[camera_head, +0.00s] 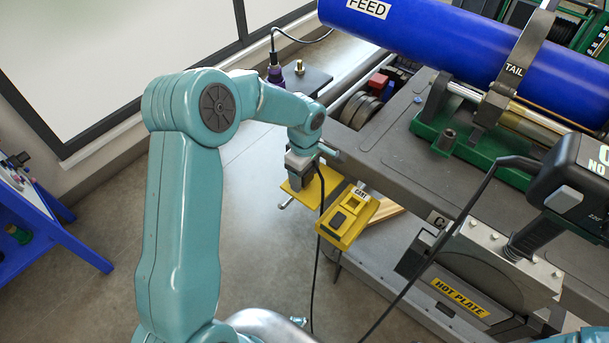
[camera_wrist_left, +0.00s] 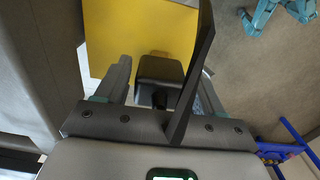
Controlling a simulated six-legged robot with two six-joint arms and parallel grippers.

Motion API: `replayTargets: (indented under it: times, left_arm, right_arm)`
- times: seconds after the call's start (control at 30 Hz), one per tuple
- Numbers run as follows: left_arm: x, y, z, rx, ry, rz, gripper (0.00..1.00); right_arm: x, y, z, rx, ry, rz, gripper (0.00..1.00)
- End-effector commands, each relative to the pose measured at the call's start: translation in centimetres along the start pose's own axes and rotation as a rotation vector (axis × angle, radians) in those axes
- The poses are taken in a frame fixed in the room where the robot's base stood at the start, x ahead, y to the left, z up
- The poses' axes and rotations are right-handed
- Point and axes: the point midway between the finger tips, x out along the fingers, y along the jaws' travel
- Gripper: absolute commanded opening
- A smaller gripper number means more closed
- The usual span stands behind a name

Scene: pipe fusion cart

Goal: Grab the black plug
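The black plug (camera_wrist_left: 160,78) shows in the wrist view as a dark block in front of a yellow plate (camera_wrist_left: 120,30). My left gripper (camera_wrist_left: 162,82) has a finger on each side of it, with a small gap at the left finger, so it looks open around the plug. A black strip, probably the cord, crosses in front of the right finger. In the head view my left gripper (camera_head: 302,172) points down at the yellow plate (camera_head: 300,190), and hides the plug. A black cord (camera_head: 314,270) hangs beneath. My right gripper is not in view.
A yellow box (camera_head: 348,216) is at the cart's edge, just right of the gripper. The grey cart (camera_head: 375,150) carries a blue pipe (camera_head: 440,45). A hot plate unit (camera_head: 480,280) and a black device (camera_head: 575,180) stand at the right. Open floor (camera_head: 255,240) lies left.

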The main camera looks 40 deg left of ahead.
Motion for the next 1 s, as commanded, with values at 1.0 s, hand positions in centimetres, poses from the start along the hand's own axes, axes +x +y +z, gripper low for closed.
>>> replayTargets:
  times: [1.0]
  left_arm:
    - [-12.7, 0.1, 0.0, -0.001, 0.001, 0.007, 0.21]
  right_arm:
    - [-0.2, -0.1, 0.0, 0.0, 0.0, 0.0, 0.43]
